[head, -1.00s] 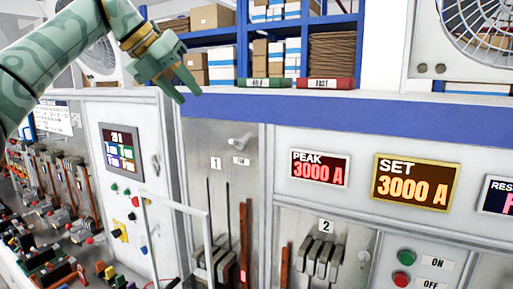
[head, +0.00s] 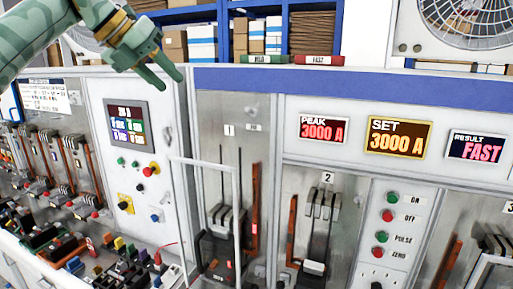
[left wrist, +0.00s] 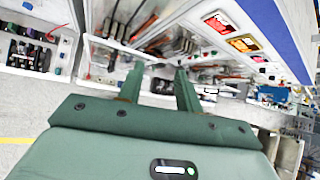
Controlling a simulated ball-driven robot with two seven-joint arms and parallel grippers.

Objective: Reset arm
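My left gripper (head: 168,80) is raised at the upper left in the head view, in front of the upper edge of the cabinets. Its two green fingers are apart with nothing between them. The left wrist view also shows the open fingers (left wrist: 157,88), with the panels and bench beyond them, far off. My left arm (head: 40,38) comes in from the upper left. My right gripper is not in either view.
Test panels show a PEAK display (head: 323,129) at 3000 A, a SET display (head: 398,136) at 3000 A and a RESULT display (head: 476,148) reading FAST. A control panel (head: 127,125) stands left. A crowded bench (head: 40,265) lies lower left. Green and red binders (head: 318,60) lie above.

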